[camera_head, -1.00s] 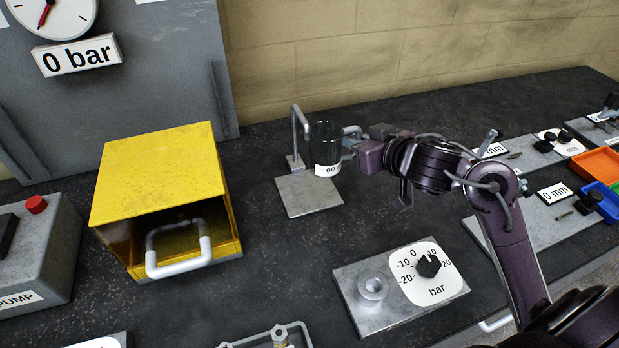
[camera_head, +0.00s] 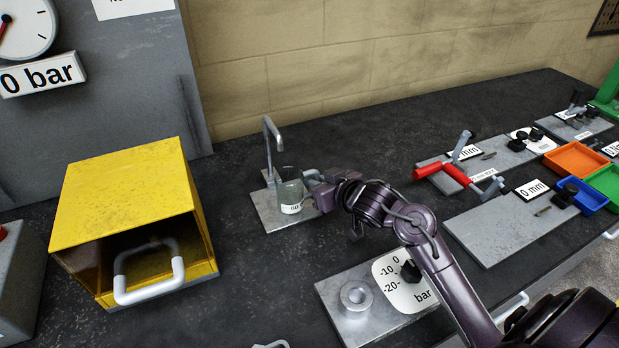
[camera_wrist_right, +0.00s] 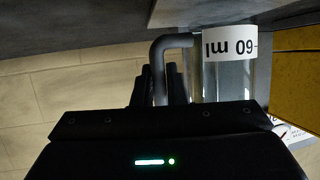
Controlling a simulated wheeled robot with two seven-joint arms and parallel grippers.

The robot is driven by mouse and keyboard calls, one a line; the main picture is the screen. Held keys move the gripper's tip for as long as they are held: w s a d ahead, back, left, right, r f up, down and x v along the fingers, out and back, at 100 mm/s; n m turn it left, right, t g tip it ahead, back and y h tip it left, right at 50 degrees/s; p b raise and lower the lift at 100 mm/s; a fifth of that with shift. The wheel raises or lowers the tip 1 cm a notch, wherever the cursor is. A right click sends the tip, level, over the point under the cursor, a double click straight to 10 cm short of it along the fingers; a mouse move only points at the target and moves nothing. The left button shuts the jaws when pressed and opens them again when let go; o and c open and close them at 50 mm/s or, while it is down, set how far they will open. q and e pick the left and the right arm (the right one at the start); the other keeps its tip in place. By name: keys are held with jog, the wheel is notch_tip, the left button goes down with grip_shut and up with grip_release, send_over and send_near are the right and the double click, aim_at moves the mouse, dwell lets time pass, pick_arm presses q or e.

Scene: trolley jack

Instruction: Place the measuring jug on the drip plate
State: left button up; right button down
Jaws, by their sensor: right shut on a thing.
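The measuring jug (camera_head: 288,190) is a clear cylinder with a white "60" label near its base. It stands upright at the grey drip plate (camera_head: 270,217), beside the bent metal spout (camera_head: 270,145). Whether its base touches the plate I cannot tell. My right gripper (camera_head: 322,190) is at the jug's right side, shut on its handle. In the right wrist view the jug (camera_wrist_right: 222,75) appears upside down, with its grey handle (camera_wrist_right: 160,62) between the dark fingers. My left gripper is not in view.
A yellow open-fronted box (camera_head: 125,205) with a white handle stands to the left. Red-handled tools (camera_head: 455,175), trays (camera_head: 575,160) and mm-labelled plates are at the right.

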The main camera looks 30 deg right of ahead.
jog(key=w, duration=0.2)
jog(key=shift+w+a+r, duration=0.15)
jog(key=shift+w+a, duration=0.05)
jog(key=shift+w, duration=0.2)
jog(key=shift+w+f+p, duration=0.1)
jog(key=shift+f+p, duration=0.2)
jog(key=shift+f, duration=0.5)
jog(key=shift+r, duration=0.1)
jog(key=shift+f, duration=0.2)
jog(key=c, duration=1.5)
grip_release()
jog(key=shift+o, duration=0.2)
jog(key=shift+r, duration=0.1)
